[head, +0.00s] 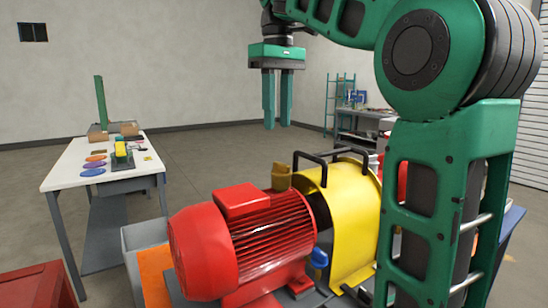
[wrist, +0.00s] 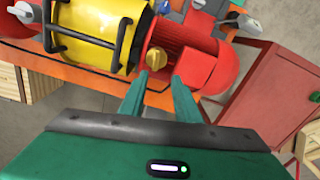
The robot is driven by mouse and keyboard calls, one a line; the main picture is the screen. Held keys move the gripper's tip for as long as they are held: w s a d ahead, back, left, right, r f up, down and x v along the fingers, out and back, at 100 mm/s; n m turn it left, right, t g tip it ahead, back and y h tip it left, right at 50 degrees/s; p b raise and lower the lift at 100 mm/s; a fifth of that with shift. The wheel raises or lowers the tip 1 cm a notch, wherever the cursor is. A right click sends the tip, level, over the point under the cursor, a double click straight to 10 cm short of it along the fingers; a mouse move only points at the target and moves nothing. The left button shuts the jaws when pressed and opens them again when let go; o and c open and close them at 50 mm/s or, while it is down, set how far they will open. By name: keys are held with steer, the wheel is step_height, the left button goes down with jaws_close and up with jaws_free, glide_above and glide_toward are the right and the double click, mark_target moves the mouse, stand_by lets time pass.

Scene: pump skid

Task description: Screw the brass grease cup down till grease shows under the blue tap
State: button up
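The brass grease cup (head: 281,176) stands between the red motor (head: 240,240) and the yellow guard (head: 350,225) in the head view; its lower part is hidden behind the motor. In the wrist view the cup (wrist: 156,58) shows its knob from above, just beyond the fingertips. The blue tap (head: 319,258) sits low on the near side, between motor and guard. No grease shows under it. My gripper (head: 277,125) is open and empty, fingers pointing down, above the cup with a clear gap. The wrist view shows its spread fingers (wrist: 160,80) with nothing between them.
Black handles (head: 318,165) rise from the guard close to the cup. A white table (head: 75,175) with small coloured items stands at left. A red cabinet (head: 40,285) is at the lower left. Open floor lies between table and skid.

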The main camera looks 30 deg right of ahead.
mark_target(281, 162)
steer(key=f, duration=0.6)
steer(key=d+f, duration=0.1)
steer(key=f, duration=0.3)
steer(key=shift+s, duration=0.15)
jaws_close()
steer(key=shift+a, duration=0.15)
